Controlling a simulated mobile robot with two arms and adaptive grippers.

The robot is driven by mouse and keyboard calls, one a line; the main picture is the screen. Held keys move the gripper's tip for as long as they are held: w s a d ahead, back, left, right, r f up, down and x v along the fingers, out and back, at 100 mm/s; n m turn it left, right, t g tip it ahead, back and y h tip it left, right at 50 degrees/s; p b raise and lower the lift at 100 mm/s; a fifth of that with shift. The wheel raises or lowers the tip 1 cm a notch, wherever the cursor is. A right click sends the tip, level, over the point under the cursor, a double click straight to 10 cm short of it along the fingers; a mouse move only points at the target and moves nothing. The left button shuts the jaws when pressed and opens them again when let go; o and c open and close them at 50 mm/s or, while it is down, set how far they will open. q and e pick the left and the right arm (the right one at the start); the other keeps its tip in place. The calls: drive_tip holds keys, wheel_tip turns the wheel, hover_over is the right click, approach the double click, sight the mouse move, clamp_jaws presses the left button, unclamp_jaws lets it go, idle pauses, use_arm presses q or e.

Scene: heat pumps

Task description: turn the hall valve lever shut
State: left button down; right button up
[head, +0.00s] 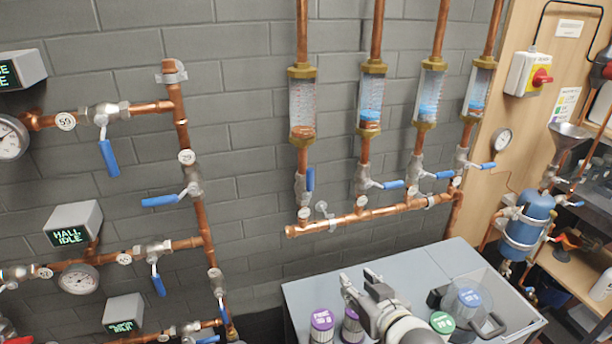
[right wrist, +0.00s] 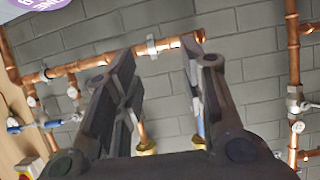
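A grey display box reading HALL IDLE (head: 73,224) is at the left in the head view, above a copper pipe. On that pipe, right of a gauge, sits a valve (head: 153,252) with a blue lever (head: 158,284). The lever points down, roughly across the pipe; I cannot read a label naming it. My right gripper (head: 360,287) is above the grey bench, well right of and apart from that lever. In the right wrist view its fingers (right wrist: 160,62) are spread with nothing held; pipes show behind them. My left gripper is not in view.
Other blue-lever valves are close by, on the pipe above (head: 109,157) and the vertical pipe (head: 160,201). Several flow meters (head: 302,105) stand over a copper manifold (head: 365,213). Purple-lidded (head: 322,318) and green-lidded (head: 442,322) containers stand on the bench (head: 300,288).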

sight(312, 181)
drive_tip(key=w+a+r+n+t+y, duration=0.1)
drive_tip(key=w+a+r+t+y, duration=0.2)
drive_tip(key=r, duration=0.5)
drive_tip(key=w+a+r+n+y, duration=0.2)
drive_tip(key=w+r, duration=0.4)
drive_tip(key=r, duration=0.1)
drive_tip(key=p+x, duration=0.3)
drive_tip(key=x, duration=0.7)
drive_tip(key=shift+w+a+r, duration=0.1)
drive_tip(key=shift+a+r, duration=0.1)
drive_tip(key=shift+a, duration=0.15)
clamp_jaws()
